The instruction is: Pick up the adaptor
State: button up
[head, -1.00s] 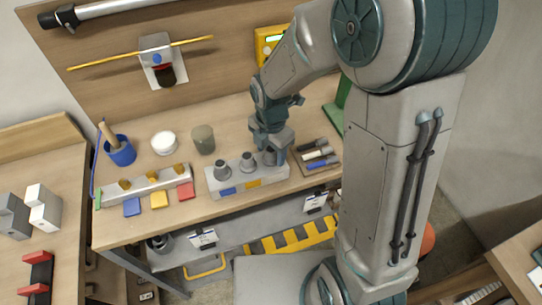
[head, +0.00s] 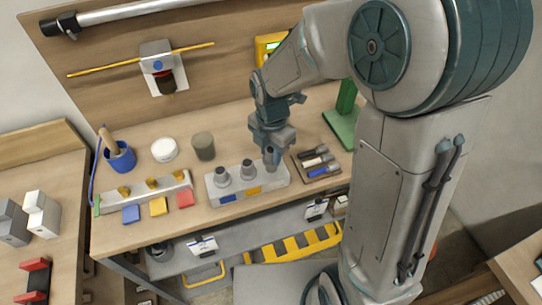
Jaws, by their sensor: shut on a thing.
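A pale grey rack (head: 236,191) with blue and yellow labels sits on the workbench. Two grey tapered adaptors stand upright in it, one at the left (head: 222,176) and one in the middle (head: 248,169). My gripper (head: 271,148) is above the right end of the rack, pointing down. It is shut on a third grey adaptor (head: 271,158), which is upright. The adaptor's lower end is at the rack's top; I cannot tell whether it is clear of its socket.
A tool tray (head: 318,164) lies close right of the rack, with a green stand (head: 342,122) behind it. A dark round container (head: 203,146), white tub (head: 164,149) and blue cup (head: 120,157) stand behind and left. A knobbed strip (head: 150,190) lies left.

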jog(key=s+d+r+p, duration=0.1)
jog(key=d+r, duration=1)
jog(key=r, duration=0.2)
jog(key=shift+s+d, duration=0.25)
jog(key=shift+s, duration=0.15)
jog(key=shift+f, duration=0.1)
